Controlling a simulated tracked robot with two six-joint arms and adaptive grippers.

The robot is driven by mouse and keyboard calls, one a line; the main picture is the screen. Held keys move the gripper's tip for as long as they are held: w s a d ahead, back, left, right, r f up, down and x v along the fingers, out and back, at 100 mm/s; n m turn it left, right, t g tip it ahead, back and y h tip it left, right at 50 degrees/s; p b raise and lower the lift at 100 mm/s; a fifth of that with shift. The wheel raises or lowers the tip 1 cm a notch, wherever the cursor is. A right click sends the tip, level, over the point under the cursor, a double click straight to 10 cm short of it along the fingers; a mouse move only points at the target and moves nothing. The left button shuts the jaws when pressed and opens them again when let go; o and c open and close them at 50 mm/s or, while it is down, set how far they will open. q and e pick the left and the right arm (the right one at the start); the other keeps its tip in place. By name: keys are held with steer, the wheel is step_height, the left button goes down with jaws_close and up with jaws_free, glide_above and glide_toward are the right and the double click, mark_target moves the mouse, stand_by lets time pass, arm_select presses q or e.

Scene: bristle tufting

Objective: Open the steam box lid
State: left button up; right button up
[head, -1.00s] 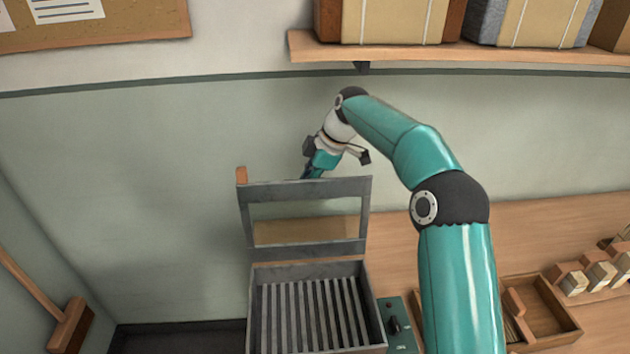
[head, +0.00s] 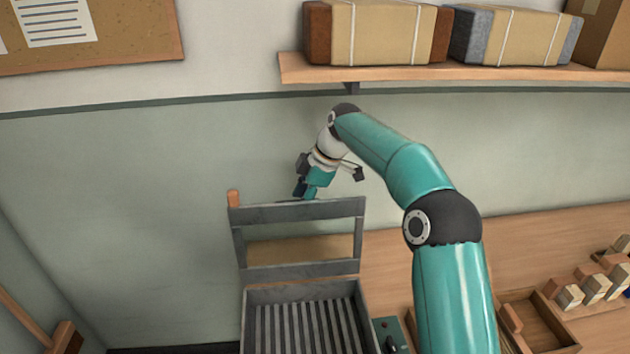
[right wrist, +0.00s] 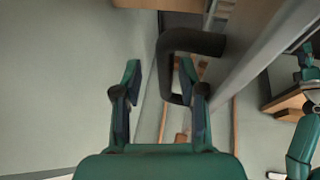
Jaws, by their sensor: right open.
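The steam box (head: 245,315) is a grey box with a slatted inside. Its grey-framed lid (head: 300,212), with a window opening, stands raised and upright at the box's back edge. My right gripper (head: 308,188) is just above and behind the lid's top edge, partly hidden by it. In the right wrist view its fingers (right wrist: 160,66) are spread, and a dark bent handle (right wrist: 195,42) on the lid reaches between or just beyond them. I cannot tell whether they touch it. My left gripper is not in the head view; a small teal arm part shows at the wrist view's right edge.
A control box (head: 390,335) with a knob is right of the steam box. A wooden tray (head: 540,325) and several small blocks (head: 592,290) are farther right on the bench. A shelf (head: 430,75) with packages hangs above. The wall behind the gripper is bare.

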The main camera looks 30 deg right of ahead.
steer(key=v, duration=1.1)
steer(key=shift+s, duration=0.1)
